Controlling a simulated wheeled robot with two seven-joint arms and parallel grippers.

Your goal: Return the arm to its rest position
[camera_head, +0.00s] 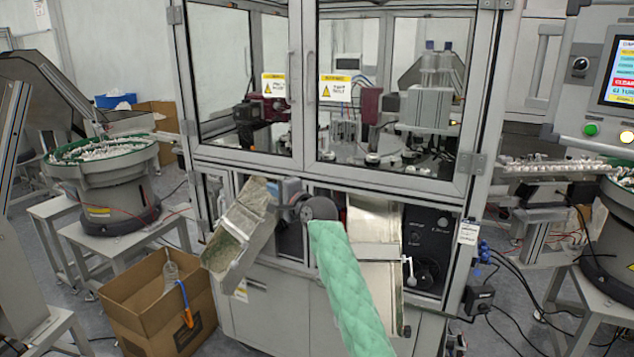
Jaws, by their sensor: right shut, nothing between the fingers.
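My right arm comes up from the bottom centre in a quilted green sleeve. Its dark grey wrist and right gripper (290,192) are in front of the machine's lower front, between two metal chutes. The gripper is small here and points away to the left; it is shut and nothing shows in it. The left chute (240,232) slopes down to the left of the gripper. The right chute (375,215) is behind and to the right of the sleeve, which partly covers it. My left gripper is not in view.
The glass-doored machine (309,100) fills the middle. Bowl feeders stand left (103,165) and right (612,235). A control panel (590,90) is at upper right.

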